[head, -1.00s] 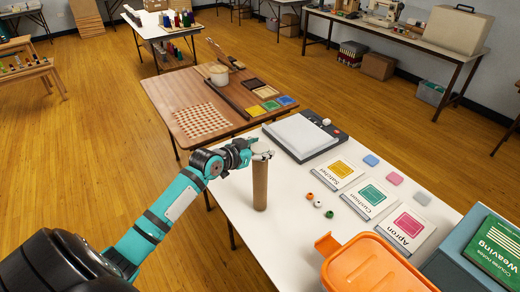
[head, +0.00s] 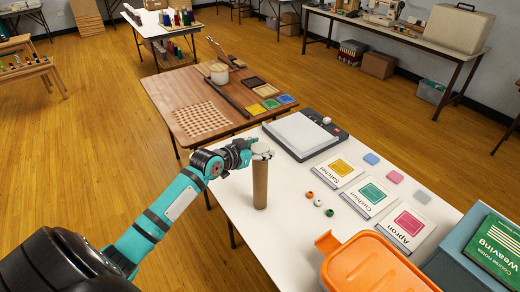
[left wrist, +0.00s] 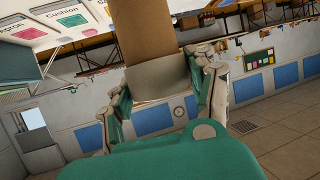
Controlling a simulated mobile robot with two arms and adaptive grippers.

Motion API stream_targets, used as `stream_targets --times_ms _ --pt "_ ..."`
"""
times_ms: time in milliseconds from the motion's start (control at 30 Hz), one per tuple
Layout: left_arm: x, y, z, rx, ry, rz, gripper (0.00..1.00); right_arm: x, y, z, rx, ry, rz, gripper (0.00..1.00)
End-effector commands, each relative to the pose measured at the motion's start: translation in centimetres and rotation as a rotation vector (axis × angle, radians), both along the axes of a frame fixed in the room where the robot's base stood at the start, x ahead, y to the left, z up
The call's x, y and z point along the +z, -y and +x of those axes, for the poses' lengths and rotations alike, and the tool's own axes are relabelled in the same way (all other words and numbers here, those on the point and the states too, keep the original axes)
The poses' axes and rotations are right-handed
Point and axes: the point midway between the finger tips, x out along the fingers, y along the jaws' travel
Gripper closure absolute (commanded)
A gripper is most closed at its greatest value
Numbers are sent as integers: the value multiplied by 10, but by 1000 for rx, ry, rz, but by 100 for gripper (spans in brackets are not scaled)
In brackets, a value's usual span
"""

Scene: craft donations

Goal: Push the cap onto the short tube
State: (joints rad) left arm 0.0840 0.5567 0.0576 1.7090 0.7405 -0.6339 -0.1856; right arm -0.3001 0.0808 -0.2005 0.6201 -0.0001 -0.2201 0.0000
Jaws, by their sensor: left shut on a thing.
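The brown cardboard tube (head: 260,186) stands upright on the white table, near its left edge. A pale cap (left wrist: 158,80) is at the tube's upper end. My left gripper (head: 262,152) is shut on the cap, with one finger on each side of it in the left wrist view. That view also shows the tube (left wrist: 160,35), its end meeting the cap with no clear gap. How deep the cap sits on the tube I cannot tell. In the head view the fingers hide most of the cap. My right gripper is not in view.
An orange bin (head: 370,268) stands at the front of the white table (head: 285,235). Small beads (head: 318,203), cards (head: 340,171) and a grey-topped device (head: 300,135) lie right of the tube. A brown table (head: 180,90) adjoins behind. The table just around the tube's base is clear.

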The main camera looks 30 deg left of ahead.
Motion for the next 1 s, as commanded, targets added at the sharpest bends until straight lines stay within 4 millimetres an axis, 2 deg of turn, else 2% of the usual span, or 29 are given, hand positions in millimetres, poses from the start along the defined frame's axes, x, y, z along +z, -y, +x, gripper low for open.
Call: stream_targets --times_ms 467,900,933,1000 --pt "-10 0 0 0 0 0 57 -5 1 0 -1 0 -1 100" --pt "-10 0 0 0 0 0 57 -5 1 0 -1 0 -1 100" --pt "-10 0 0 0 0 0 40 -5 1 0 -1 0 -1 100" --pt "-10 0 0 0 0 0 31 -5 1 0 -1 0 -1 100"
